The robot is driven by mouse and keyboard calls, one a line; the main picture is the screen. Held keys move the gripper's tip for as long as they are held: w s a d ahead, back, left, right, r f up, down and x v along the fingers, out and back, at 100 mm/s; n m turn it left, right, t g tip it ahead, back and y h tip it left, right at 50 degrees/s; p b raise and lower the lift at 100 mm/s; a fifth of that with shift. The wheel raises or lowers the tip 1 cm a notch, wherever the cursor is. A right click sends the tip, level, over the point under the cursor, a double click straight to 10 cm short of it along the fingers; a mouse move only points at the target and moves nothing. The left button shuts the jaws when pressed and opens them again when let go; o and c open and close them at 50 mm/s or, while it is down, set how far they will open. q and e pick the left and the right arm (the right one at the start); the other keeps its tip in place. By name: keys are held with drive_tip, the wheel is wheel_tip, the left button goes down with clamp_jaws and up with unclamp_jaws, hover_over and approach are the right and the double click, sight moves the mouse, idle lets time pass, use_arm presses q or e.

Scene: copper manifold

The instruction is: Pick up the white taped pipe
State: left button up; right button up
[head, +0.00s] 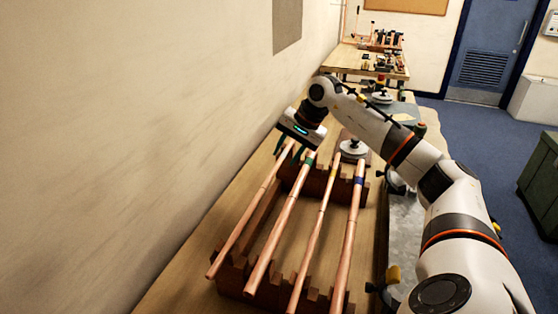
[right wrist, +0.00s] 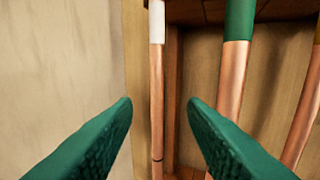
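The white taped pipe (head: 238,231) is the leftmost copper pipe lying across the notched wooden rack. In the right wrist view it runs up the middle, with its white tape (right wrist: 157,22) at the top. My right gripper (head: 295,151) is over the far end of this pipe. In the right wrist view its green fingers (right wrist: 160,104) are spread wide, one on each side of the pipe, with nothing between them gripped. Whether the fingertips are down at the pipe's height is hard to tell. My left gripper is not in view.
The green-taped pipe (head: 283,219) lies just right, close to the right finger. A yellow-taped pipe (head: 320,216) and a blue-taped pipe (head: 350,232) lie farther right. The wooden rack (head: 232,275) supports them. A wall (head: 130,130) runs along the left of the bench.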

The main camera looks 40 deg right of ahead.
sight(276, 167)
drive_tip(key=p+x, duration=0.1)
drive_tip(key=x, duration=0.2)
drive_tip(key=shift+w+a+f, duration=0.2)
drive_tip(key=shift+w, duration=0.05)
drive_tip(key=shift+w+f+p, duration=0.15)
drive_tip(key=shift+f+p, duration=0.15)
drive_tip(key=shift+f, duration=0.1)
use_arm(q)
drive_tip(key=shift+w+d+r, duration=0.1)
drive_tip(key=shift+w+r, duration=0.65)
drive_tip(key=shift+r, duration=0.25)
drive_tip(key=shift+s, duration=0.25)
use_arm(e)
clamp_jaws()
